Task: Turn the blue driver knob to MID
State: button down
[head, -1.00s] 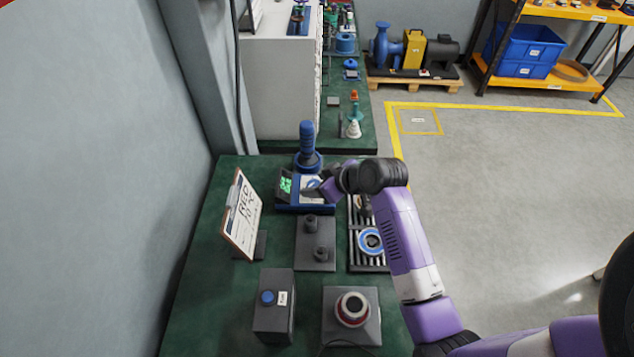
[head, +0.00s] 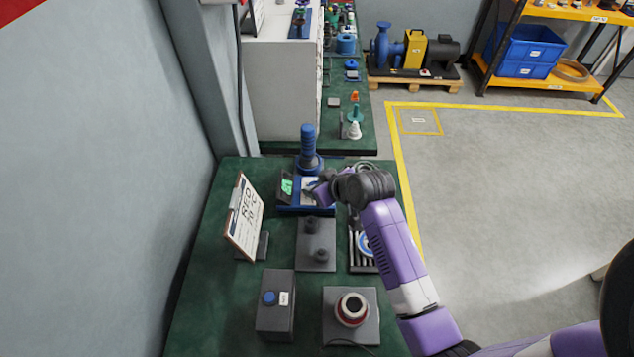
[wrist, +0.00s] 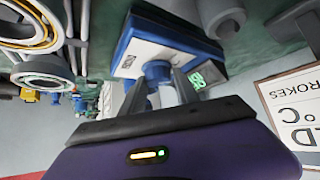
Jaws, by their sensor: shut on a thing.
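The blue driver (head: 306,209) stands at the far end of the green table, with a white top plate and a small screen (head: 287,187) with green characters. A tall blue ribbed handle (head: 308,142) rises behind it. In the wrist view the blue driver knob (wrist: 157,70) sits at the edge of the driver's white face (wrist: 150,55). My gripper (wrist: 159,84) has its two fingers on either side of the knob, shut on it. In the head view my gripper (head: 316,191) is over the driver's right part; the knob and its marks are hidden there.
A clipboard (head: 244,217) stands left of the driver. A grey plate with dark pegs (head: 315,258) and a slotted rack (head: 362,262) lie in front. A box with a blue button (head: 269,298) and a plate with a red-ringed part (head: 351,309) are nearer. Floor at right is clear.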

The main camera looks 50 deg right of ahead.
jog(key=m+h+p, duration=0.1)
jog(key=m+h, duration=0.1)
jog(key=shift+r+m+g+p, duration=0.3)
jog(key=shift+m+g+p, duration=0.1)
jog(key=m, duration=0.1)
jog(key=m+g+h, duration=0.1)
jog(key=m+h, duration=0.1)
jog(key=shift+w+a+f+m+g, duration=0.2)
jog(key=shift+w+m+g, duration=0.1)
jog(key=shift+g, duration=0.1)
jog(key=m+g+h+b, duration=0.1)
jog(key=m, duration=0.1)
jog(key=m+g+h+b, duration=0.1)
jog(key=m, duration=0.1)
jog(key=shift+w+a+f+g, duration=0.1)
jog(key=shift+w+g, duration=0.1)
jog(key=shift+g, duration=0.2)
jog(key=shift+m+g+h+b, duration=0.4)
jog(key=shift+m+g+b, duration=0.7)
jog(key=shift+m, duration=0.5)
jog(key=c, duration=1)
grip_release()
